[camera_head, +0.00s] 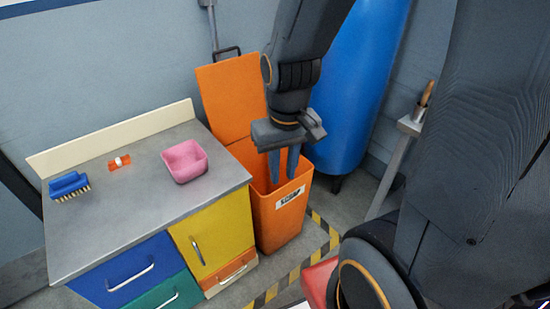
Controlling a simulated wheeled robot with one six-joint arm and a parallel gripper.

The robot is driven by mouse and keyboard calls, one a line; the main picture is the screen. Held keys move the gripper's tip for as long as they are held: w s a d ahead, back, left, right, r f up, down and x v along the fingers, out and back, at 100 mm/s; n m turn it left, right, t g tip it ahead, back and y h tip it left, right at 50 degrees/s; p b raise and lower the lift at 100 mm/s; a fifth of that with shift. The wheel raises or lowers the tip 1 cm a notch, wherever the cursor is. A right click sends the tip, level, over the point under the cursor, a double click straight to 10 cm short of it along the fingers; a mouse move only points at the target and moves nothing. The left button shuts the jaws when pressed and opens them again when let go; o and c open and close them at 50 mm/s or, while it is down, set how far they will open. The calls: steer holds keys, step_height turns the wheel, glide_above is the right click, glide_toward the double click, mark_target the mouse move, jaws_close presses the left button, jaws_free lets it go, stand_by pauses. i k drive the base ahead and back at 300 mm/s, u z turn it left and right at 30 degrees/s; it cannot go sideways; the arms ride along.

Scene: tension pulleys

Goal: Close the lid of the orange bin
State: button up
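The orange bin (283,217) stands on the floor at the right end of the cabinet. Its orange lid (230,97) is open, raised upright against the wall behind the bin. My gripper (284,166) points down over the bin's opening, its two fingers slightly apart with nothing visible between them. The fingertips overlap the bin's opening in the picture; whether they are inside it or above it I cannot tell. My arm hides the lid's right edge and part of the opening.
A grey-topped cabinet (125,215) stands left of the bin, bearing a pink bowl (185,161), a blue brush (69,185) and a small orange item (119,162). A blue cylinder (360,85) stands behind right. Striped floor tape (318,250) runs in front of the bin.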

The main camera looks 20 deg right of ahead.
mark_target(231, 91)
steer(key=z, duration=0.45)
steer(key=k, duration=0.55)
steer(key=z, duration=1.1)
steer(key=i, duration=1.1)
steer(key=u, duration=0.9)
steer(key=i, duration=0.7)
steer(key=u, duration=0.65)
